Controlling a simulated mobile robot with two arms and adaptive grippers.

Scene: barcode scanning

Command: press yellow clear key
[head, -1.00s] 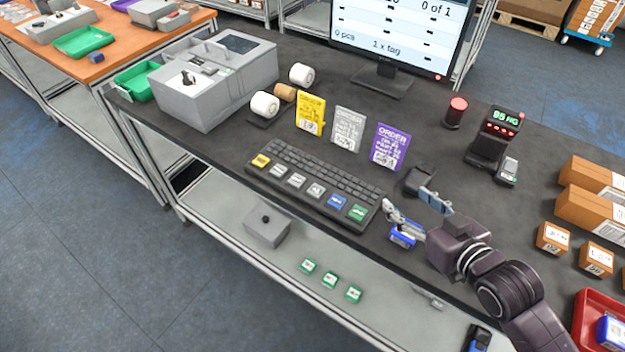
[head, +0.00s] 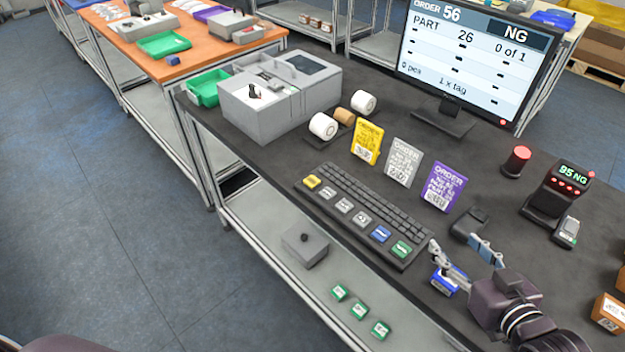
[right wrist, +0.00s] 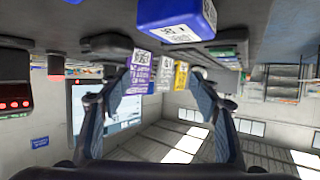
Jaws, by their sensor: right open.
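The yellow key (head: 312,182) is at the far left end of the row of large keys on the black keyboard (head: 350,215). White-grey keys, a blue key (head: 381,234) and a green key (head: 401,249) follow to its right. My right gripper (head: 455,247) is open and empty, just right of the green key and far from the yellow one. A small blue labelled box (head: 444,281) is close by the gripper, not held. In the right wrist view the blue box (right wrist: 178,20) is above the spread fingers of the gripper (right wrist: 166,75). My left gripper is not in view.
Yellow (head: 367,141), grey (head: 403,161) and purple (head: 443,187) order cards stand behind the keyboard. The monitor (head: 473,62) reads order 56, NG. A scanner-like black device (head: 468,224) is beside the gripper. A grey printer-like machine (head: 280,97) stands at left.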

